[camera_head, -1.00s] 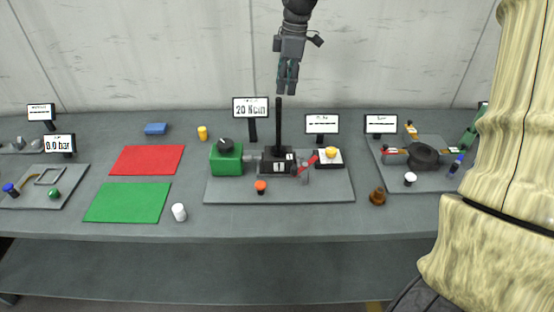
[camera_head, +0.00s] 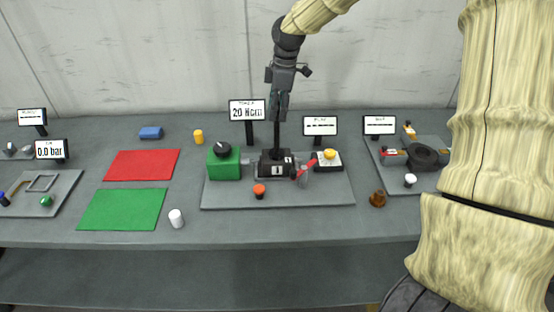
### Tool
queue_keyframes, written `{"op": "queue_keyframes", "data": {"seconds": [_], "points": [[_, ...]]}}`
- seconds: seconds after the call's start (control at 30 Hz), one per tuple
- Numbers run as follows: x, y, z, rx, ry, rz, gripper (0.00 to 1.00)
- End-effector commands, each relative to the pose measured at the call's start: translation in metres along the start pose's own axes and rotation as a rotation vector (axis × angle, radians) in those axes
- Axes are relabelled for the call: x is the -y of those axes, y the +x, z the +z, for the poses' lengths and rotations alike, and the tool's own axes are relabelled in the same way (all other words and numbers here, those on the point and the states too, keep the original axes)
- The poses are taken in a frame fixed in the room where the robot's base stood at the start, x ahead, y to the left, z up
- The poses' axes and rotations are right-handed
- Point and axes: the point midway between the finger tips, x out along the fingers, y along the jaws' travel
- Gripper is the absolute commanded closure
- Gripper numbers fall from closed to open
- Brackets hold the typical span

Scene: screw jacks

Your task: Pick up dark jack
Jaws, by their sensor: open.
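A small dark brown stepped piece (camera_head: 377,198) stands on the bench to the right of the central grey plate; it is the darkest loose piece, but at this size I cannot be sure that it is the dark jack. My gripper (camera_head: 278,118) is open and points down, in front of the back wall. In the picture its fingertips overlap the top of the upright black post on the central black block (camera_head: 276,164). I cannot tell whether they touch the post. I see nothing held in the fingers.
The central plate (camera_head: 230,203) carries a green box (camera_head: 224,164), an orange-topped knob (camera_head: 259,190) and a yellow button (camera_head: 330,154). Small displays stand behind. Red (camera_head: 142,164) and green (camera_head: 122,209) mats, a white cylinder (camera_head: 176,218) and a yellow cylinder (camera_head: 198,136) lie left.

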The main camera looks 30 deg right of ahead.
Motion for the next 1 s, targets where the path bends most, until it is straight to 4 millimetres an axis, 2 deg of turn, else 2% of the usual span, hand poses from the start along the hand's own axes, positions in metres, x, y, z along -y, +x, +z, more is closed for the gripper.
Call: {"op": "queue_keyframes", "data": {"seconds": [0.33, 0.73, 0.93, 0.97, 1.0], "points": [[0.004, 0.036, -0.002, 0.001, -0.002, -0.002, 0.59], [0.004, 0.043, -0.002, 0.001, -0.002, 0.000, 0.59], [0.004, 0.043, -0.002, 0.001, -0.002, 0.000, 0.95], [0.004, 0.043, -0.002, 0.001, -0.002, 0.000, 1.00], [0.004, 0.043, -0.002, 0.001, -0.002, 0.000, 1.00]]}}
